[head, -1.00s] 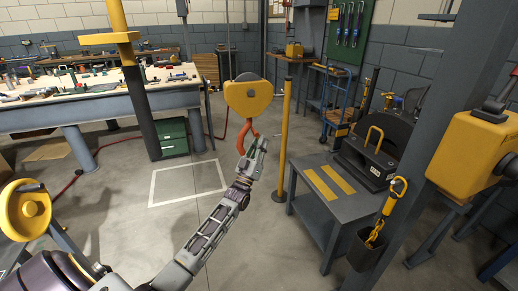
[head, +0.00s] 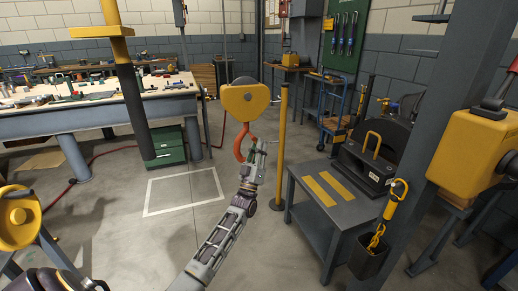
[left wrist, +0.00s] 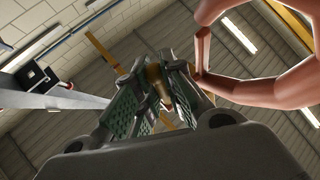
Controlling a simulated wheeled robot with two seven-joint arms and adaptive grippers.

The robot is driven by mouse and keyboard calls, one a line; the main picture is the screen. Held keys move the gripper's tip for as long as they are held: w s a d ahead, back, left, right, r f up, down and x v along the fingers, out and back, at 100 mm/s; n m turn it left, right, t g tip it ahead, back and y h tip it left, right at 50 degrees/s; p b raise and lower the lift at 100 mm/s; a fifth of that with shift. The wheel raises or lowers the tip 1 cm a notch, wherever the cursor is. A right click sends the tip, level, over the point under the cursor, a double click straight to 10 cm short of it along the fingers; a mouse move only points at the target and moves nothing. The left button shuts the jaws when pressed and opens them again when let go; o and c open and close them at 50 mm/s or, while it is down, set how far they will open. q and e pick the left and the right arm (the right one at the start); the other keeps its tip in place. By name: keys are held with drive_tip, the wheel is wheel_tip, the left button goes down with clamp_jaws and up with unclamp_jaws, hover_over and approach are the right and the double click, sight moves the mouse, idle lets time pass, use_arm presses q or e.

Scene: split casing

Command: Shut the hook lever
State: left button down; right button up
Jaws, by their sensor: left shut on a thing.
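An orange hook (head: 239,148) hangs from a yellow hook block (head: 245,98) in the middle of the head view. In the left wrist view the hook (left wrist: 225,90) curves large across the right side. My left gripper (head: 258,147) is at the hook's right side, its fingers pointing up. In the left wrist view the green-padded fingers of the gripper (left wrist: 158,85) are shut on a brass-coloured piece, which looks like the hook lever (left wrist: 154,77); the fingers partly hide it. I cannot tell whether the lever meets the hook tip. My right gripper is not in view.
A yellow post (head: 281,145) stands just right of the hook. A grey table (head: 330,205) with yellow stripes stands right of it. A green cabinet (head: 166,147) and workbench (head: 95,118) are at left. The floor under the hook is open.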

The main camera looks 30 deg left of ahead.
use_arm(q)
drive_tip(key=c, duration=2)
unclamp_jaws()
drive_tip(key=o, duration=0.5)
drive_tip(key=v, duration=1.2)
drive_tip(key=shift+d+f, duration=0.1)
drive_tip(key=shift+d, duration=0.05)
